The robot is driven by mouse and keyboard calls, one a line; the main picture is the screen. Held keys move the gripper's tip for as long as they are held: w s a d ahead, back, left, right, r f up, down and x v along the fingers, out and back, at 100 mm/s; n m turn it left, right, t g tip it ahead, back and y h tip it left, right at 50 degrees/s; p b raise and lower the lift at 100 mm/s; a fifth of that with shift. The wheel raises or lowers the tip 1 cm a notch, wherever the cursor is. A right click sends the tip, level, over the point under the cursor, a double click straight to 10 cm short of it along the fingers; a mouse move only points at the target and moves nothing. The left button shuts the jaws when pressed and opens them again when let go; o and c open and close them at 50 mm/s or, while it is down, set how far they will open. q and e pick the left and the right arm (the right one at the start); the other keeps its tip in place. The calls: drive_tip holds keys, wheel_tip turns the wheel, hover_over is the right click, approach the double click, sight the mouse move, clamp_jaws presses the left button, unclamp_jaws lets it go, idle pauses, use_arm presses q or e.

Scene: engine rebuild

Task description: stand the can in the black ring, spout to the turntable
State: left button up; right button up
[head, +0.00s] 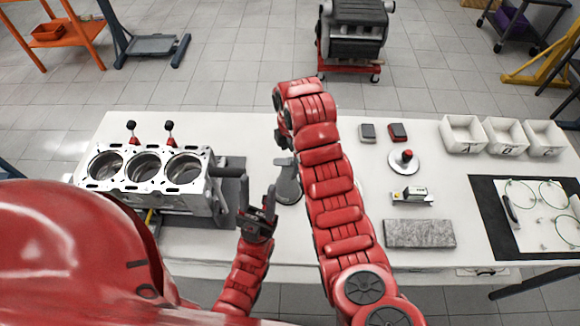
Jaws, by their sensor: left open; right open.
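A grey object that looks like the can (288,187) stands on the white table, right of the engine block, partly hidden by my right arm. I cannot make out which way its spout points. My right gripper (283,145) is just beyond and above it, mostly hidden by its own arm; it is open. My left gripper (257,205) is open and empty, fingers pointing up, between the engine block and the can. I cannot pick out the black ring. A round silver disc with a red knob (404,160) lies right of my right arm; I cannot tell whether it is the turntable.

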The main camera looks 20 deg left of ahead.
sight(290, 165)
wheel_tip(290, 165, up, 5)
drive_tip(key=p, duration=0.2)
drive_tip(key=shift+s+f+p, duration=0.1)
drive_tip(key=shift+p, duration=0.25)
drive_tip(key=shift+d+r, duration=0.1)
drive_tip(key=shift+r, duration=0.35)
